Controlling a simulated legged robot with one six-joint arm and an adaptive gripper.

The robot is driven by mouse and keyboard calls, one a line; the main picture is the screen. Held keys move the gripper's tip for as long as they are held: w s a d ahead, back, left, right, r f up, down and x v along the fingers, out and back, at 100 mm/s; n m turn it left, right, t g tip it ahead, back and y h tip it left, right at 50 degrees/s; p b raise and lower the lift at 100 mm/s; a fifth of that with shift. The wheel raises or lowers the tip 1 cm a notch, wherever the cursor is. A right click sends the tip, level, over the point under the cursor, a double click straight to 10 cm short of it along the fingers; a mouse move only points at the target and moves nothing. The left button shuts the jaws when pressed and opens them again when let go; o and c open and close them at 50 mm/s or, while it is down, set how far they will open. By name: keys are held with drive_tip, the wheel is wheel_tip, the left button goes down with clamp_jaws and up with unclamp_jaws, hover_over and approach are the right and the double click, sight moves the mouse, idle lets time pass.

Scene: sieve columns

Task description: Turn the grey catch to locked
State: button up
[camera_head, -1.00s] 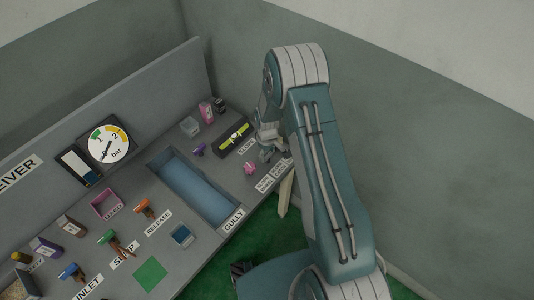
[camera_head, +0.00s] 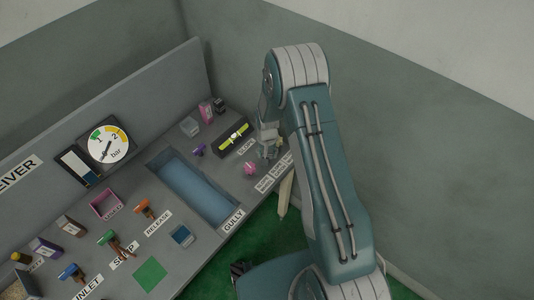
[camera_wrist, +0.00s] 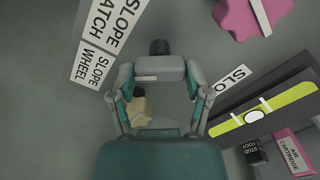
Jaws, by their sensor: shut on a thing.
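My gripper (camera_wrist: 160,75) shows in the wrist view with its two fingers on either side of a grey bar-shaped piece, which I take to be the grey catch (camera_wrist: 161,66). The fingers are shut on its ends. A short black cylinder (camera_wrist: 160,47) adjoins the bar's upper side. The labels SLOPE CATCH (camera_wrist: 112,22) and SLOPE WHEEL (camera_wrist: 90,65) lie to the left. In the head view my gripper (camera_head: 268,143) is at the panel's right end, and I cannot make out the catch there. No locked mark is readable.
The pink star-shaped slope wheel (camera_head: 250,168) is close by, also in the wrist view (camera_wrist: 248,14). The slope level (camera_head: 234,137) has a yellow-green vial. A pale knob-like piece (camera_wrist: 140,112) shows between my finger links. The blue gully (camera_head: 191,187) lies left.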

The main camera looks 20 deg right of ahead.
drive_tip(key=m, duration=0.4)
drive_tip(key=shift+s+f+m, duration=0.1)
drive_tip(key=shift+s+m, duration=0.05)
drive_tip(key=shift+m, duration=1.65)
drive_tip(key=o, duration=1.2)
drive_tip(key=shift+a, duration=0.1)
drive_tip(key=shift+c, duration=0.2)
wheel_tip(320, 180, up, 12)
